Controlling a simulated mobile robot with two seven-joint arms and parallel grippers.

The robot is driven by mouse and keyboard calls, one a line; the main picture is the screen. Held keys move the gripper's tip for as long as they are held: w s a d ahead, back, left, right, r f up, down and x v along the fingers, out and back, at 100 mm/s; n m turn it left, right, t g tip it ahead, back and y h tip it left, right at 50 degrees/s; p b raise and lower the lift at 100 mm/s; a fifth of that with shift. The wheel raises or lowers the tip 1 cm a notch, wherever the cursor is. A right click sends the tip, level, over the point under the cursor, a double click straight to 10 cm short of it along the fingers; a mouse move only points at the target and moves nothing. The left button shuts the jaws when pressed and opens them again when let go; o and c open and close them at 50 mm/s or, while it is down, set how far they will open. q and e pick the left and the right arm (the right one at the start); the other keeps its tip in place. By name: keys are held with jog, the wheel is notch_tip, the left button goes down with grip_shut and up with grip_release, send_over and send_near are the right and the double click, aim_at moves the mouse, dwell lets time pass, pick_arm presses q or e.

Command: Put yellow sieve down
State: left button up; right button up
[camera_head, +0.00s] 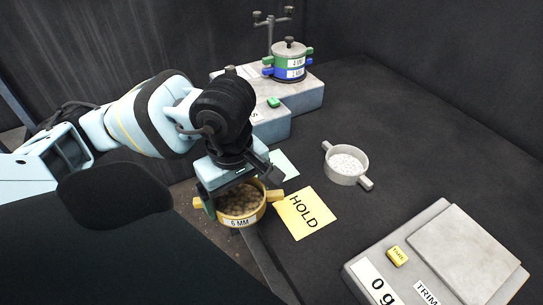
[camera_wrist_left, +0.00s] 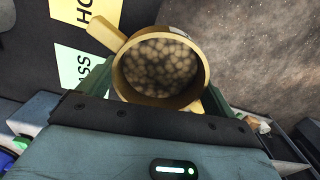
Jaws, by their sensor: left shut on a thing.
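The yellow sieve (camera_head: 237,222), labelled 5 MM and holding several brown round pieces, is in my left gripper (camera_head: 238,190). The gripper is shut on it, its fingers at the sieve's sides. In the left wrist view the sieve (camera_wrist_left: 119,82) appears below the palm, one handle pointing toward the cards. The sieve is at the table's left edge, beside the yellow HOLD card (camera_head: 306,214), with brown floor past it. I cannot tell its height above the table. My right gripper is not in view.
A pale green card (camera_head: 284,165), partly hidden, lies behind the HOLD card. A white sieve (camera_head: 345,178) with white pieces stands to the right. A scale (camera_head: 440,215) reading 0 g is at front right. A grey machine (camera_head: 305,98) with stacked green and blue sieves (camera_head: 289,63) stands behind.

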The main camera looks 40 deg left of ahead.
pick_arm(q)
jog(key=w+a, duration=0.1)
jog(key=w, duration=0.3)
jog(key=w+a, duration=0.1)
jog(key=w, duration=0.4)
jog(key=w+a+f+p, duration=0.1)
jog(key=w, duration=0.3)
jog(key=shift+w+a+f, duration=0.1)
jog(key=shift+w+a, duration=0.15)
jog(key=shift+a, duration=0.05)
jog(key=shift+w+a+f, duration=0.1)
jog(key=shift+w+a, duration=0.05)
jog(key=shift+w, duration=0.2)
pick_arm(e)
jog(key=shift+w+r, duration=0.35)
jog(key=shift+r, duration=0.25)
pick_arm(q)
jog(key=shift+w, duration=0.2)
jog(key=shift+w+a+f, duration=0.1)
jog(key=shift+w+f, duration=0.05)
jog(key=shift+f, duration=0.2)
notch_tip(320, 180, down, 3)
jog(key=shift+r, duration=0.1)
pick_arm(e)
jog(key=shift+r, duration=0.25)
